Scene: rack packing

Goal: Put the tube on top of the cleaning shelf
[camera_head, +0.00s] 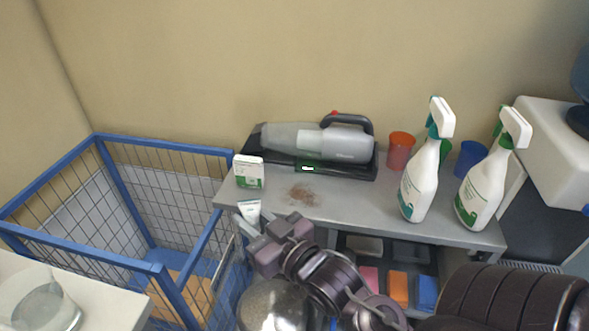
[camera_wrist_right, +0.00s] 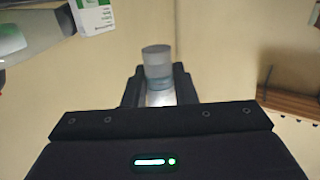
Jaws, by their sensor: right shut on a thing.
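The small white tube (camera_head: 250,209) with a green marking is held between the fingers of my right gripper (camera_head: 247,226), which is shut on it. In the right wrist view, the tube (camera_wrist_right: 158,68) stands up between the fingers, its greyish end outward. The grey cleaning shelf (camera_head: 345,207) has a flat top. The tube and gripper are at the shelf's left front corner in the head view. The gap between the tube and the shelf top cannot be judged. My left gripper is not in view.
A white-green box (camera_head: 249,172) stands at the shelf's left end, near a handheld vacuum (camera_head: 345,143) on a black base. A brown stain (camera_head: 302,194) marks the top. Two spray bottles (camera_head: 421,180) (camera_head: 484,185) stand right. A blue wire cart (camera_head: 160,140) is left.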

